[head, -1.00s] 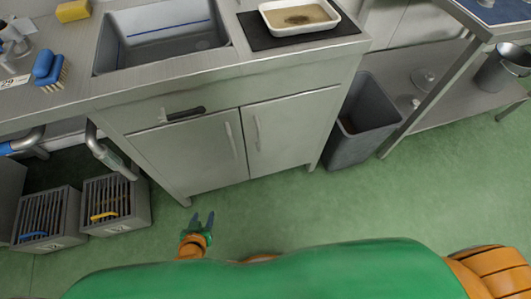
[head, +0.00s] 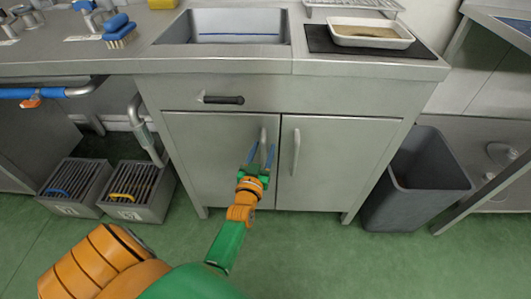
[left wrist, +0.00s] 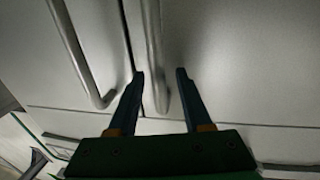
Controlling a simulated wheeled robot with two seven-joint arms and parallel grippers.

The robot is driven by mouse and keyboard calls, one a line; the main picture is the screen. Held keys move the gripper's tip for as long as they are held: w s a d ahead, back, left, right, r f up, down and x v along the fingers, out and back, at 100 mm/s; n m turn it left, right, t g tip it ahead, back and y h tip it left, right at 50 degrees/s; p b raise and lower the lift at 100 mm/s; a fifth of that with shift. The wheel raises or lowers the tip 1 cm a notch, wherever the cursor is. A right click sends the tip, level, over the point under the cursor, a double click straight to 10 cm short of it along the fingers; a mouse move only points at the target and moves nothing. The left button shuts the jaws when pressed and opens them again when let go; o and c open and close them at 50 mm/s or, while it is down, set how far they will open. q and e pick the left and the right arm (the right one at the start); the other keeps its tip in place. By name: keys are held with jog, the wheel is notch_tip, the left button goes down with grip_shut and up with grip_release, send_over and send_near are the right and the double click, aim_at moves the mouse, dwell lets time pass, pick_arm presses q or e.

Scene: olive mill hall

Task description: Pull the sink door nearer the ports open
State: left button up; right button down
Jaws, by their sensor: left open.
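The sink cabinet has a left door (head: 200,150) and a right door (head: 345,160), both shut, each with an upright bar handle by the middle seam. The left door stands on the side of the pipework. My left gripper (head: 260,153) is open in front of the left door's handle (head: 263,136). In the left wrist view, the open fingers (left wrist: 160,74) lie on either side of one bar handle (left wrist: 153,40); whether they touch it I cannot tell. The other handle (left wrist: 82,55) is to their left. My right gripper is not in view.
A black drawer pull (head: 222,100) sits above the left door. The sink (head: 225,20) and a white tray (head: 368,42) are on top. A grey bin (head: 405,190) stands at the right; two slatted crates (head: 145,212) stand at the left. The green floor in front is clear.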

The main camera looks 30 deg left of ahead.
pick_arm(q)
grip_shut()
dwell(1.4)
